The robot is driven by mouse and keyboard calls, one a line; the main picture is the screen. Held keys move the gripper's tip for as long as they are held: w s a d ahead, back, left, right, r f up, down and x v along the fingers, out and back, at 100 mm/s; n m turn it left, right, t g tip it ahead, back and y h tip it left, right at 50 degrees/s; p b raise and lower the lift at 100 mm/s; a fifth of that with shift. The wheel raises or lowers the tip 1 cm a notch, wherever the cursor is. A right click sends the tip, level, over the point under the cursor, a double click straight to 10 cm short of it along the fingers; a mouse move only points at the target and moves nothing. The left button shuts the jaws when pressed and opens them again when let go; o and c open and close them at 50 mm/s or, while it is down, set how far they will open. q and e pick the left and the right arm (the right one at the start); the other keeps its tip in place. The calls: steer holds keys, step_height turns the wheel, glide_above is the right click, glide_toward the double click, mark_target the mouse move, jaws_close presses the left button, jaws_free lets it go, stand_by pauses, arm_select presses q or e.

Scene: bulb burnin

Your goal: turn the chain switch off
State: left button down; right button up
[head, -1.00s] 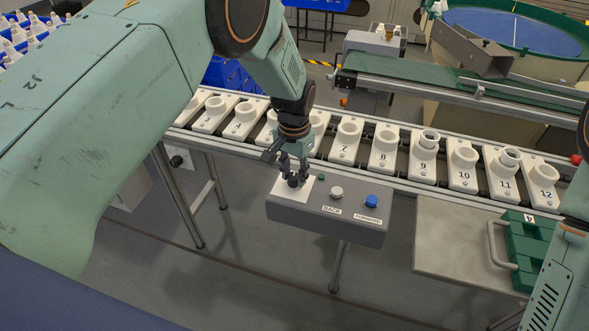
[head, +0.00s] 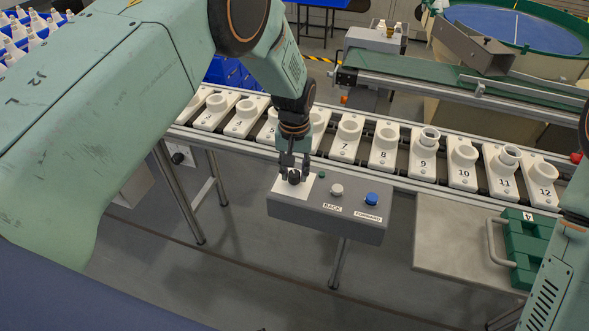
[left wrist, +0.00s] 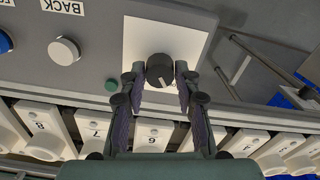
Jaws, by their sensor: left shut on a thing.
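The chain switch is a black rotary knob (left wrist: 160,72) on a white plate (left wrist: 190,42), at the left end of a grey control box (head: 325,219). A pale mark shows on the knob's edge in the left wrist view. My left gripper (head: 294,172) comes down on the knob from above. In the left wrist view its fingers (left wrist: 160,80) stand on both sides of the knob and are shut on it. In the head view the fingers partly hide the knob (head: 294,177). Part of my right arm shows at the right edge, but its gripper is out of view.
On the same box are a green lamp (head: 322,174), a white BACK button (head: 336,190) and a blue FORWARD button (head: 371,199). Behind it runs a conveyor with numbered white holders (head: 384,147). A green case (head: 525,240) lies on a side table (head: 455,247) at right.

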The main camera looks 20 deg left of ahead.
mark_target(294, 174)
arm_select(q)
steer(key=shift+s+f, duration=0.15)
steer(key=shift+s, duration=0.1)
steer(key=c, duration=1.4)
jaws_free()
steer(key=o, duration=0.4)
steer(key=shift+w, duration=0.1)
steer(key=shift+w+r, duration=0.1)
steer(key=shift+r, duration=0.1)
step_height(294, 174, up, 12)
steer(key=shift+f, duration=0.1)
